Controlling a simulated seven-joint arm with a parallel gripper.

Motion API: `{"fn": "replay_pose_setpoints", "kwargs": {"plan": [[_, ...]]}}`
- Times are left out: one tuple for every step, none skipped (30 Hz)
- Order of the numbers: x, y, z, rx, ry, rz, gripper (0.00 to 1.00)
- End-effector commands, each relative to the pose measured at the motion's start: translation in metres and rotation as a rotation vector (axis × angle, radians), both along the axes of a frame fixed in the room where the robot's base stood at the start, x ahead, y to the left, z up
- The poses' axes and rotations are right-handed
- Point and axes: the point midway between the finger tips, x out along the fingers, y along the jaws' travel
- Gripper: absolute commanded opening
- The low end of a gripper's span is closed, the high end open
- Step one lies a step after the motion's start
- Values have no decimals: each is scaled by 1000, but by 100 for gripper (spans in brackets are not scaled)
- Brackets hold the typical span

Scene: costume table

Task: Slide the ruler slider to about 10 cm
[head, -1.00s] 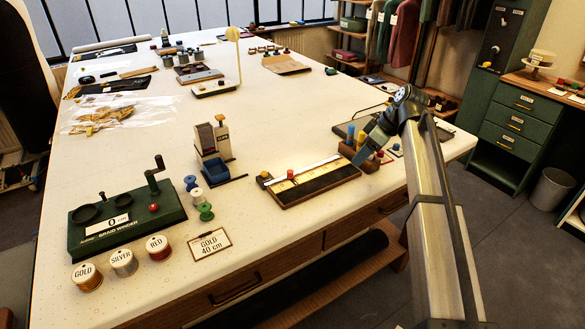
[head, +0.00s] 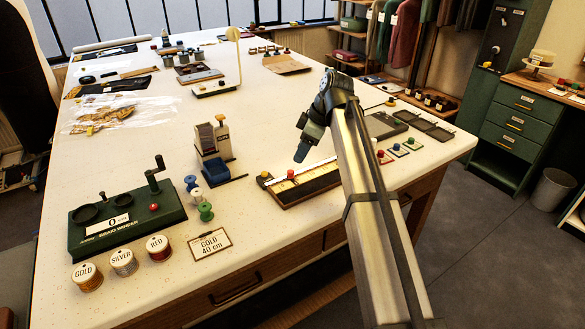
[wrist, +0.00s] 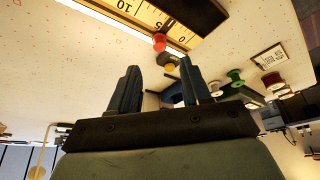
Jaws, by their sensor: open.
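The ruler (head: 322,184) lies on the table with a pale strip and a dark base. Its red slider knob (head: 290,174) stands near the left end, beside a yellow knob (head: 266,176) at that end. In the wrist view the ruler scale (wrist: 143,14) shows 10 and 5, and the red knob (wrist: 159,41) is near the 5; its exact reading is unclear. My gripper (head: 302,150) is above and behind the ruler, apart from the knob. In the wrist view its fingers (wrist: 160,85) are apart with nothing held between them.
A blue-trayed stand (head: 213,150) is left of the ruler. Thread spools (head: 206,211) and a gold card (head: 211,243) are front left, near the green braid winder (head: 125,215). Trays and coloured buttons (head: 398,149) are right of my arm. Clear table lies behind the ruler.

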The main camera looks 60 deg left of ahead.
Motion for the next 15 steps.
{"fn": "replay_pose_setpoints", "kwargs": {"plan": [[-3, 2, -10, -3, 1, 1, 48], [-5, 3, -15, -3, 1, 1, 48], [-7, 5, -21, -3, 1, 1, 48], [-8, 7, -26, -1, 1, 1, 48], [-10, 8, -30, -1, 1, 1, 48], [-11, 10, -36, -3, 1, 1, 48], [-13, 11, -41, -3, 1, 1, 48], [-14, 12, -45, -2, 1, 1, 48], [-15, 14, -49, -1, 1, 0, 48], [-16, 15, -52, -1, 1, 0, 48], [-16, 16, -55, -1, 1, 0, 48], [-17, 17, -59, -1, 1, 1, 48], [-18, 18, -62, -1, 1, 1, 48], [-19, 18, -64, -2, 2, 0, 48], [-19, 19, -66, -1, 1, -1, 48]]}}
